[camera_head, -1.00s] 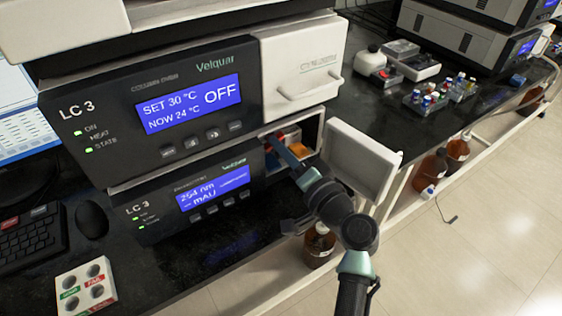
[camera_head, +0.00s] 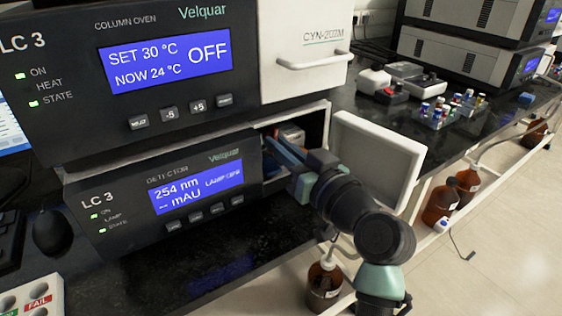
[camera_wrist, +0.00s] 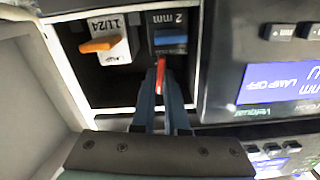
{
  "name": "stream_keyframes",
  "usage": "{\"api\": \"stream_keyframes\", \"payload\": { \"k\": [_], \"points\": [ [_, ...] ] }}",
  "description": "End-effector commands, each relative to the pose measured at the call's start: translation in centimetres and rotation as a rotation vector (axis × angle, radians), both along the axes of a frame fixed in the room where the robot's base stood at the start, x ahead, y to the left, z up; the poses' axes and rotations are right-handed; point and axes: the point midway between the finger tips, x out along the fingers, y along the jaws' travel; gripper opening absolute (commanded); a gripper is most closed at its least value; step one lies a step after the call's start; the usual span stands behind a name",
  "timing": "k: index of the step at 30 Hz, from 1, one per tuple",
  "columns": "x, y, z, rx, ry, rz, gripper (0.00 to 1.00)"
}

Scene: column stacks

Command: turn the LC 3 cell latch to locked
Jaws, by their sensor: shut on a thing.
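The LC 3 detector (camera_head: 125,205) has an open compartment at its right end. In the wrist view the cell, marked 2 mm (camera_wrist: 169,20), has a blue part (camera_wrist: 170,38) and a red latch lever (camera_wrist: 161,74) that points toward me. My gripper (camera_wrist: 161,90) is shut on the red lever, one finger on each side. In the head view my gripper (camera_head: 276,148) reaches into the compartment, and its tips partly hide the cell. I cannot read a locked or unlocked mark on the latch.
Beside the cell is a white lamp unit (camera_wrist: 117,47) with an orange lever (camera_wrist: 100,44). The white compartment door (camera_head: 375,165) stands open right of my arm. The column oven (camera_head: 75,105) is just above. Vials (camera_head: 432,115) stand on the bench further right.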

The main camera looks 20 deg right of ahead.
Motion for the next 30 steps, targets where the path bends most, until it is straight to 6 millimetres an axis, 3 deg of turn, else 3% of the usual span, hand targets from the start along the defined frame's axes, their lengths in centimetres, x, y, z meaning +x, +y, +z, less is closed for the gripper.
{"api": "stream_keyframes", "payload": {
  "k": [12, 28, 29, 30],
  "points": [
    [0.02, 0.01, -0.12, -0.166, -0.044, 0.0, 0.0],
    [0.03, 0.02, -0.01, -0.186, -0.049, 0.0, 0.0],
    [0.03, 0.02, -0.01, -0.186, -0.049, 0.0, 0.17],
    [0.03, 0.02, -0.01, -0.186, -0.049, 0.0, 0.24]
  ]
}}
